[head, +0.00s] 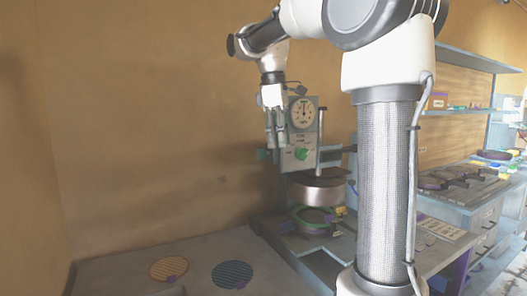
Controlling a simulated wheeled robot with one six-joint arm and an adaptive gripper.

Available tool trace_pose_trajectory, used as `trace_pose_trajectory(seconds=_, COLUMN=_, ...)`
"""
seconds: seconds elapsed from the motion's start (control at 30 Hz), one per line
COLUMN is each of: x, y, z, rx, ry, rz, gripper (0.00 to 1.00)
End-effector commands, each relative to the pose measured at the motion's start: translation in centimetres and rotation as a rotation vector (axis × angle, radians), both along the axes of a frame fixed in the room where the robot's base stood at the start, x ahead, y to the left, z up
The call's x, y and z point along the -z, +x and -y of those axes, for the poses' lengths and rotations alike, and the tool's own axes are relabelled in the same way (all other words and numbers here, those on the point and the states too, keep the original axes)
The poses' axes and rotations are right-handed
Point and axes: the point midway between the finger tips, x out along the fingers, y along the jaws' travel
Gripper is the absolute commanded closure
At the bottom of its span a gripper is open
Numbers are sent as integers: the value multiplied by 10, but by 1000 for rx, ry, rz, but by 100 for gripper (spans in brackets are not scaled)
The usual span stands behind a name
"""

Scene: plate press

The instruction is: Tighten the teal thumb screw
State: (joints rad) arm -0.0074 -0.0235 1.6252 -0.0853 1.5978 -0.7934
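The press (304,186) stands against the back wall, with a dial gauge at the top of its grey front panel. A small teal piece (262,155), which looks like the thumb screw, sticks out at the panel's left side. A brighter green knob (301,153) sits on the panel front. My gripper (276,146) points down beside the panel's left part, between the teal piece and the green knob in the picture. It covers part of the panel. Its fingers are too small to tell whether they are apart or touching the teal piece.
A dark round plate with a green ring (313,216) lies below the press head. A tan striped disc (169,268) and a blue striped disc (232,274) lie on the grey table at front left. A bench with dark discs (449,178) and shelves stands at right.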

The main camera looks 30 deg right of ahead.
Motion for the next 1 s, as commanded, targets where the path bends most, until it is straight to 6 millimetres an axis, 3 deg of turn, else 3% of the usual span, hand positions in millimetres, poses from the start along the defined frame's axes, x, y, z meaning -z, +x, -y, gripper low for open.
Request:
trace_pose_trajectory(seconds=0.3, x=-17, y=57, z=-6, rx=-318, ry=76, rz=-82, gripper=69)
trace_pose_trajectory(seconds=0.6, x=-20, y=115, z=-9, rx=-668, ry=168, rz=-177, gripper=69)
trace_pose_trajectory(seconds=0.8, x=-13, y=123, z=-10, rx=-754, ry=194, rz=-199, gripper=69)
trace_pose_trajectory(seconds=1.0, x=17, y=115, z=-10, rx=-752, ry=194, rz=-200, gripper=69)
